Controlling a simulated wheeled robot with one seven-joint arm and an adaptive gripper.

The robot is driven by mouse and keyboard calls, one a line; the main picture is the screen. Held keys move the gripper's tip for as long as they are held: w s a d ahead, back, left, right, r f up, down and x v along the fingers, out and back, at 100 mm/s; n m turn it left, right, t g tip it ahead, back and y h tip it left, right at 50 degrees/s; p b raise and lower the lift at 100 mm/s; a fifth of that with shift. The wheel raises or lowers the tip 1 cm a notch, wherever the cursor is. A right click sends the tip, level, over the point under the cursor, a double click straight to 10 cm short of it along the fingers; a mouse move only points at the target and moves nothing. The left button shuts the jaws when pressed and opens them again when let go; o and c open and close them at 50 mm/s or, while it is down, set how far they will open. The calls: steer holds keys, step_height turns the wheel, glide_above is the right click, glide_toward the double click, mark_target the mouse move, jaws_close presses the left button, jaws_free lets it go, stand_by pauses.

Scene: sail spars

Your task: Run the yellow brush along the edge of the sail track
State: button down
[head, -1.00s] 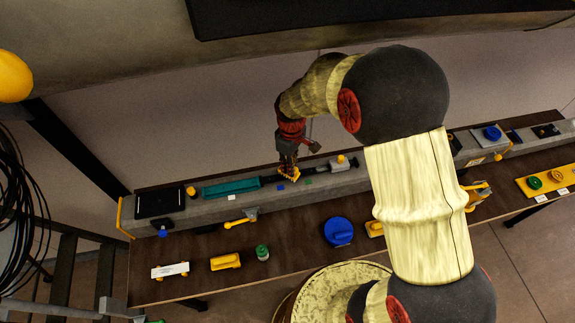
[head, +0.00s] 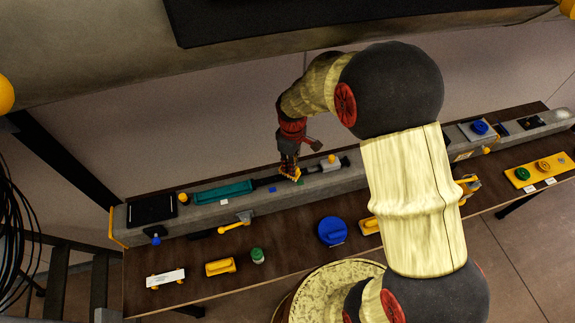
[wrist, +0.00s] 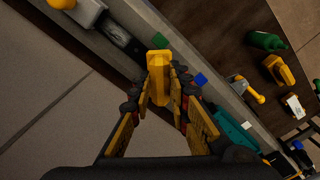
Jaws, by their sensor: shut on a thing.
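My gripper (wrist: 160,95) is shut on the yellow brush (wrist: 158,70), whose yellow end sticks out past the fingertips in the wrist view. In the head view my gripper (head: 291,172) is low over the long grey spar (head: 370,180). The dark sail track (wrist: 122,38) runs along the top of the spar and also shows in the head view (head: 265,182). The brush is at the track beside a green patch (wrist: 181,73), with a blue patch (wrist: 201,79) further along. I cannot tell if it touches the track.
A grey block with a yellow knob (head: 330,162) sits on the spar just right of my gripper. A teal bar (head: 222,193) lies on it to the left.

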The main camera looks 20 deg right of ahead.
steer(key=shift+d, duration=0.55)
steer(key=shift+d, duration=0.1)
steer(key=shift+d, duration=1.3)
steer(key=shift+d, duration=0.1)
steer(key=shift+d, duration=1.25)
steer(key=shift+d, duration=0.15)
steer(key=shift+d, duration=1.25)
